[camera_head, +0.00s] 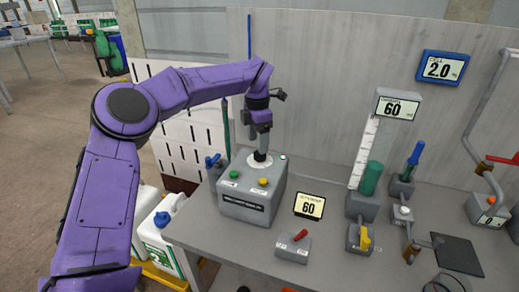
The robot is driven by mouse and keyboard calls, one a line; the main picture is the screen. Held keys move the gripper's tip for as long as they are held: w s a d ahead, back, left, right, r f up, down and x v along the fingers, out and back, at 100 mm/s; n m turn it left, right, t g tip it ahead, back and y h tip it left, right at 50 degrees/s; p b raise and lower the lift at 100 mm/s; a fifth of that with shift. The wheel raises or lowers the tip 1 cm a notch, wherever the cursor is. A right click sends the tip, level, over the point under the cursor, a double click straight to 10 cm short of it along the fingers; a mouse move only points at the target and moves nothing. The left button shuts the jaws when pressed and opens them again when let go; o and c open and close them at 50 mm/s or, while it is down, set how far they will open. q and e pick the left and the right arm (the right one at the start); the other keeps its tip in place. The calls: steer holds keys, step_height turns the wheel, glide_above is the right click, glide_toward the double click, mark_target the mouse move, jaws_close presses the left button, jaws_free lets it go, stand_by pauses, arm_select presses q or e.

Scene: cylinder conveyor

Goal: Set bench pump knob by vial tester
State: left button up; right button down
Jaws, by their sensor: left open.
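My left gripper (261,150) points down over the grey box tester (246,207), right above a white round part (260,161) on its top. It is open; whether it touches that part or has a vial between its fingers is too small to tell. The tester has a green button, a yellow button, a lit green lamp and a dark label. A small grey box with a red knob (294,237) stands at the bench front. Beside it a display (308,206) reads 60. My right gripper is out of view.
A gauge column with a green cylinder (371,178) and a 60 display (397,106) stands to the right. A blue-framed wall display (442,68) reads 2.0. Yellow-handled (364,238) and blue-handled (414,156) devices and a dark pad (456,253) crowd the bench (330,265).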

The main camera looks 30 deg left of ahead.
arm_select(q)
steer(key=f, duration=0.1)
steer(key=w+f, duration=0.1)
steer(key=f, duration=0.3)
steer(key=shift+w+f, duration=0.15)
steer(key=shift+w, duration=0.15)
steer(key=shift+s+r, duration=0.2)
steer(key=shift+s, duration=0.15)
steer(key=c, duration=1.1)
steer(key=shift+o, duration=0.2)
steer(key=n, duration=0.2)
steer(key=shift+f+n+b, duration=0.2)
steer(key=shift+n+b, duration=0.2)
steer(key=shift+r+n+b, duration=0.15)
steer(key=shift+n+b, duration=0.2)
steer(key=shift+n, duration=0.85)
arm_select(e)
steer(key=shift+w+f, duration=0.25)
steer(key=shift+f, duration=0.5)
arm_select(q)
steer(key=o, duration=1)
steer(key=shift+d, duration=0.1)
steer(key=shift+o, duration=0.3)
steer(key=shift+w, duration=0.15)
